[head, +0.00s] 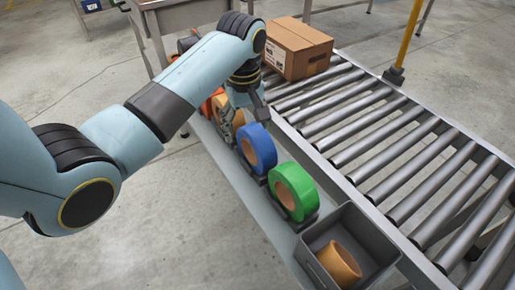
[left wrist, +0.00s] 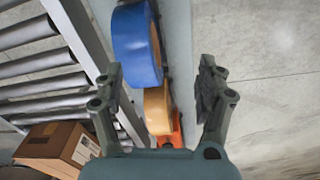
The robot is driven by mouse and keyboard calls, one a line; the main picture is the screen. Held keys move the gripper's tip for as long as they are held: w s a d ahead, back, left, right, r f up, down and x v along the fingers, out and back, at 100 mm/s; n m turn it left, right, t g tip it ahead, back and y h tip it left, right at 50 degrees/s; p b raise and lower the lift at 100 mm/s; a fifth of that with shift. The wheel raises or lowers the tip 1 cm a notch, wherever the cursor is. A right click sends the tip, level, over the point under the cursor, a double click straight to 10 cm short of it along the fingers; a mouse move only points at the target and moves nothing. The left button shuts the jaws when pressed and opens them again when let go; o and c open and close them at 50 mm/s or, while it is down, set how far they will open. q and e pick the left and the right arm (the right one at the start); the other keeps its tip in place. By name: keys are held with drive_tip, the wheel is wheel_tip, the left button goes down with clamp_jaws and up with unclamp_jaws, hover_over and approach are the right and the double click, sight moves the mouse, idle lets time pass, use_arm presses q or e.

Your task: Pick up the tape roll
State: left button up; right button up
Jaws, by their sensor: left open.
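Several tape rolls stand upright in a row along a narrow grey ledge. They include a green roll (head: 292,191), a blue roll (head: 257,148) and a tan roll (head: 219,103) partly hidden by my left gripper (head: 243,113). In the left wrist view, my left gripper (left wrist: 160,82) is open. The blue roll (left wrist: 136,45) and the tan roll (left wrist: 157,108) show between its fingers, with nothing held. An orange thing (left wrist: 174,131) lies beyond the tan roll. Another tan roll (head: 339,264) lies in a grey bin (head: 378,234). My right gripper is not in view.
A roller conveyor (head: 385,140) runs beside the ledge, with a cardboard box (head: 297,48) on its far end. A yellow post (head: 405,40) stands behind the conveyor. Open concrete floor lies left of the ledge.

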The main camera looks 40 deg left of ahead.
sight(256, 130)
use_arm(q)
drive_tip(key=w+r+n, duration=0.1)
drive_tip(key=w, duration=0.1)
drive_tip(key=w+r+n, duration=0.1)
drive_tip(key=r, duration=0.1)
drive_tip(key=shift+w+d+r, duration=0.15)
drive_tip(key=shift+w+r, duration=0.1)
drive_tip(key=shift+w, duration=0.15)
drive_tip(key=shift+w+n+g, duration=0.25)
drive_tip(key=shift+n+g, duration=0.05)
wheel_tip(256, 130, down, 5)
drive_tip(key=shift+f+b, duration=0.1)
drive_tip(key=shift+b, duration=0.55)
drive_tip(key=f, duration=0.2)
drive_tip(key=f+b, duration=0.1)
drive_tip(key=f, duration=0.2)
drive_tip(key=shift+s+a, duration=0.2)
drive_tip(key=shift+c, duration=0.4)
clamp_jaws()
